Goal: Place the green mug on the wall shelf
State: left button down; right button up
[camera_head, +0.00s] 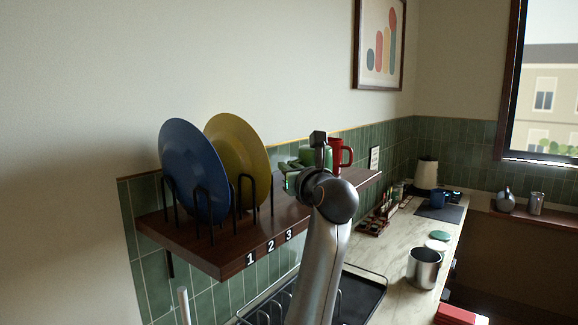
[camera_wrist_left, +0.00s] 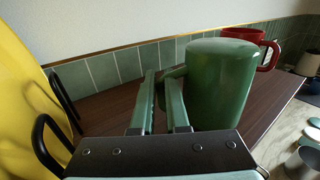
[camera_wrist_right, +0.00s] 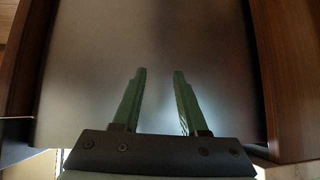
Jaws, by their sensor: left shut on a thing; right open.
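The green mug (camera_wrist_left: 222,88) is over the wall shelf (camera_head: 215,250), just left of a red mug (camera_head: 341,153). Its handle side faces my left gripper (camera_wrist_left: 160,78), which is shut on the handle. The mug shows partly behind my wrist in the head view (camera_head: 313,156). I cannot tell whether its lower edge touches the shelf board (camera_wrist_left: 108,110). My right gripper (camera_wrist_right: 157,72) is open and empty in the right wrist view, in front of a plain grey panel.
A blue plate (camera_head: 190,165) and a yellow plate (camera_head: 238,150) stand in black racks on the shelf's left part, beside labels 1, 2, 3. Below are a dark dish rack (camera_head: 360,300) and a counter with a metal pot (camera_head: 424,268).

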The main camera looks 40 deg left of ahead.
pick_arm(q)
jog(key=shift+f, duration=0.1)
jog(key=shift+f+b, duration=0.3)
jog(key=c, duration=0.9)
grip_release()
jog(key=shift+d+r+p, duration=0.1)
jog(key=shift+r+p, duration=0.25)
jog(key=shift+r, duration=0.05)
jog(key=shift+b+v, duration=1.85)
jog(key=shift+v, duration=4.1)
